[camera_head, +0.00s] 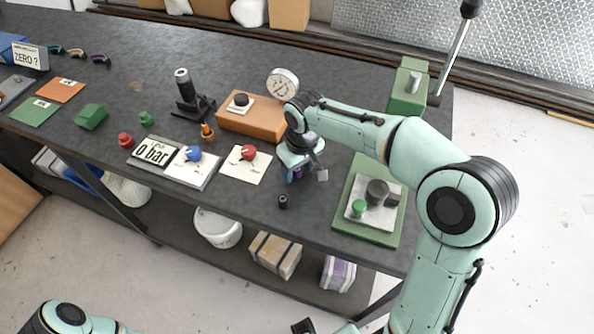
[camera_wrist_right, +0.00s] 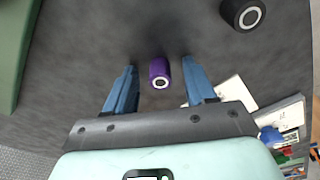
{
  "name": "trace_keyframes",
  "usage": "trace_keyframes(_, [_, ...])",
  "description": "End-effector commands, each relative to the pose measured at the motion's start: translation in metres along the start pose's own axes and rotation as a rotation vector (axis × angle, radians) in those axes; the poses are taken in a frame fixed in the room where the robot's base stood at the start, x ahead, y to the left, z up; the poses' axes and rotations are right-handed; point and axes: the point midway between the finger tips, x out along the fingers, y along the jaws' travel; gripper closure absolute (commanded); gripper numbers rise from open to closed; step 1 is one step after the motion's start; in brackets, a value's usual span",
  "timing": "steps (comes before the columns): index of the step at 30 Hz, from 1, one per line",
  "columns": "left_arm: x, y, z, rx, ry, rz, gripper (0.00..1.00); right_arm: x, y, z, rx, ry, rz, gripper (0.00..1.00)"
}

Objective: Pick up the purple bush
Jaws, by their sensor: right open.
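The purple bush (camera_wrist_right: 159,72) is a small purple cylinder with a pale ringed hole in its end. It lies on the dark tabletop in the right wrist view. My right gripper (camera_wrist_right: 160,85) is open, with one blue finger on each side of the bush and a gap to both. In the head view the right gripper (camera_head: 300,172) is low over the table, and a bit of purple (camera_head: 297,174) shows between its fingers. The left gripper cannot be made out; only part of my left arm shows at the bottom edge.
A black bush (camera_head: 283,201) stands near the table's front edge and also shows in the wrist view (camera_wrist_right: 242,13). A green plate with a fixture (camera_head: 341,224) is to the right. A white card with a red knob (camera_head: 240,170) is to the left. An orange block (camera_head: 250,124) is behind.

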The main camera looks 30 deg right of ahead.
Motion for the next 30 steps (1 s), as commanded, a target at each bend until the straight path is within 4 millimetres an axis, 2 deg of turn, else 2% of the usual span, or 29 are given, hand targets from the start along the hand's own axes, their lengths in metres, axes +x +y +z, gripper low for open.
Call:
trace_keyframes(3, [0.000, 0.000, 0.000, 0.000, 0.000, 0.000, 0.57, 0.000, 0.000, 0.000, 0.000, 0.000, 0.000, 0.45])
trace_keyframes(4, [0.000, 0.000, 0.000, 0.000, 0.000, 0.000, 0.57, -0.001, 0.000, 0.000, 0.000, 0.000, 0.000, 0.52])
trace_keyframes(8, [0.000, 0.000, 0.000, 0.000, 0.000, 0.000, 0.57, -0.001, 0.000, 0.000, 0.000, 0.000, 0.000, 0.94])
trace_keyframes(9, [0.000, 0.000, 0.000, 0.000, 0.000, 0.000, 0.57, -0.001, 0.000, 0.000, 0.000, 0.000, 0.000, 1.00])
trace_keyframes(17, [0.000, 0.000, 0.000, 0.000, 0.000, 0.000, 0.57, -0.001, 0.000, 0.000, 0.000, 0.001, 0.000, 1.00])
trace_keyframes(22, [-0.002, 0.001, 0.000, 0.000, 0.001, 0.000, 0.57, -0.009, 0.000, -0.002, -0.001, 0.003, 0.000, 1.00])
trace_keyframes(26, [-0.005, 0.002, -0.001, 0.001, 0.002, 0.001, 0.57, -0.025, 0.000, -0.004, -0.001, 0.005, 0.001, 1.00])
trace_keyframes(30, [-0.011, 0.005, -0.003, 0.002, 0.006, 0.002, 0.57, -0.056, 0.000, -0.009, -0.001, 0.009, 0.000, 1.00])
